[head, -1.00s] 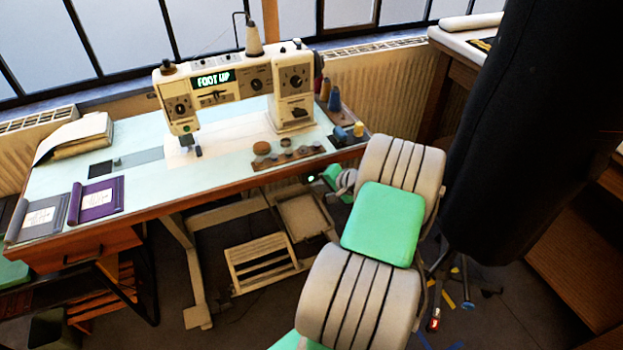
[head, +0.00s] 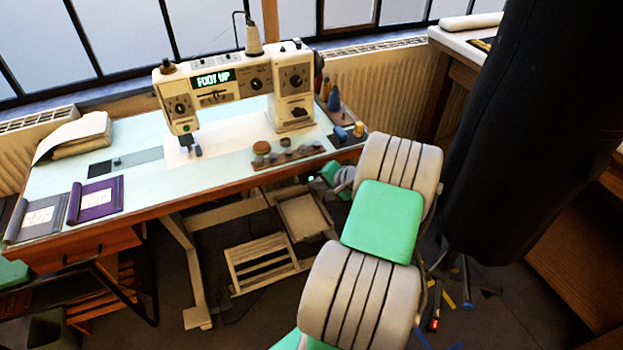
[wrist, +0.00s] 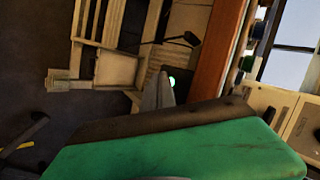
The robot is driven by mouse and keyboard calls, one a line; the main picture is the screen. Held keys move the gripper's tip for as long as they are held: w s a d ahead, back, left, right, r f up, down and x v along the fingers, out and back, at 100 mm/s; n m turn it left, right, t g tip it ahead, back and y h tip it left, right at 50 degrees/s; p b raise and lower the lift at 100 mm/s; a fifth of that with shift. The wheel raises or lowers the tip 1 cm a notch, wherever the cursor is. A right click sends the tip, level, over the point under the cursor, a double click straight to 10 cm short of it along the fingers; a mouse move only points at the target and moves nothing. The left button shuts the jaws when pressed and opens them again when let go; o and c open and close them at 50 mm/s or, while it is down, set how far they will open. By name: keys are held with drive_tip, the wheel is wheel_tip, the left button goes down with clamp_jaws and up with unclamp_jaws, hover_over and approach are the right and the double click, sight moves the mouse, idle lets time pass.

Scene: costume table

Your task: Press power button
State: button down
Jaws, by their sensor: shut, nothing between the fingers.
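A small glowing green light, which looks like the power button (head: 311,179), sits below the right front edge of the sewing table. It also shows in the wrist view (wrist: 172,81), right by my fingertips. My gripper (wrist: 160,88) is shut and empty, its grey fingers pointing at the light. In the head view my gripper is partly hidden behind my arm, just right of the light. I cannot tell whether the fingertips touch it. The sewing machine (head: 240,85) stands on the table, its display reading "FOOT UP".
The table's wooden front edge (head: 190,202) runs close above my gripper. A slatted pedal (head: 262,262) and pale frame lie below. A spool rack (head: 290,157) sits on the table near the edge. A large dark hanging form (head: 530,130) fills the right side.

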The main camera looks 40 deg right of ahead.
drive_tip(key=shift+w+d, duration=0.15)
drive_tip(key=shift+w, duration=0.2)
idle(0.3)
drive_tip(key=shift+s+a+p, duration=0.3)
drive_tip(key=shift+s, duration=0.6)
drive_tip(key=s+a+p, duration=0.1)
drive_tip(key=s+p, duration=0.1)
drive_tip(key=s, duration=0.3)
drive_tip(key=shift+s+a, duration=0.35)
drive_tip(key=shift+s, duration=0.05)
idle(0.9)
